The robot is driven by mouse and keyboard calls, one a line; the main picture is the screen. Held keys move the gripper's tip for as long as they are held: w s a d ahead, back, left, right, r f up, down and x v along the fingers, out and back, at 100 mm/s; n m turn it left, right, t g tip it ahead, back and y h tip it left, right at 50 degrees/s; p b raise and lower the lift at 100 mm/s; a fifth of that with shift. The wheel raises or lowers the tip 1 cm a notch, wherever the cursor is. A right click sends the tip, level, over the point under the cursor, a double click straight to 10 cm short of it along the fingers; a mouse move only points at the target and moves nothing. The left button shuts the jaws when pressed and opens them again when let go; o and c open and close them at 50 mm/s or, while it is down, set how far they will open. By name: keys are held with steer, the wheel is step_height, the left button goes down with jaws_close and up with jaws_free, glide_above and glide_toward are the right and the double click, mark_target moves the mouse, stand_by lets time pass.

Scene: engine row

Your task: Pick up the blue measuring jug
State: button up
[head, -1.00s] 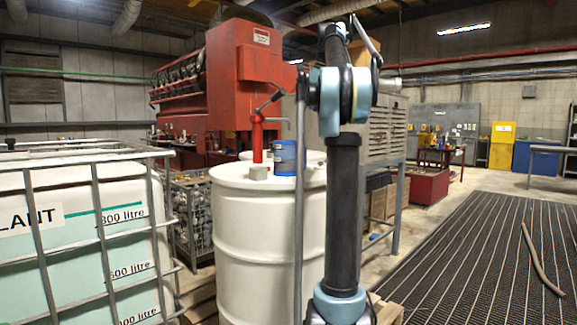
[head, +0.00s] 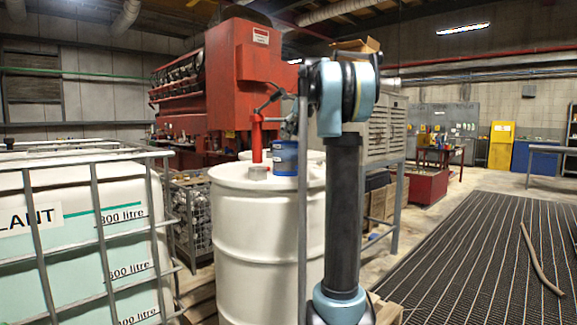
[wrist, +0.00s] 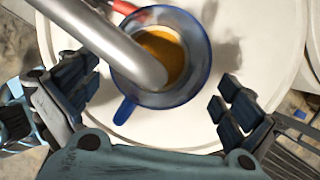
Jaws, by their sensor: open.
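The blue measuring jug (head: 285,158) stands upright on the lid of the white drum (head: 262,225), beside the red hand pump (head: 257,140). In the wrist view I look down into the jug (wrist: 203,62). Its inside looks amber, and its handle (wrist: 125,110) points toward the lower left. My gripper (wrist: 157,82) is open and empty. Its fingers are spread left and right of the jug, nearer the handle side, with no visible contact. A grey tube (wrist: 110,45) crosses over the jug and hides part of it. In the head view my gripper is mostly hidden behind a post and my arm.
A caged liquid tank (head: 85,235) stands at the left. A red engine (head: 235,75) is behind the drum, and a wire basket of parts (head: 190,215) is beside it. A grey slatted cabinet (head: 385,130) is at the right. Floor matting (head: 480,250) there is largely clear, with one hose.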

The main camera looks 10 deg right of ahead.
steer(key=shift+x, duration=1)
steer(key=c, duration=1.9)
steer(key=shift+r, duration=0.15)
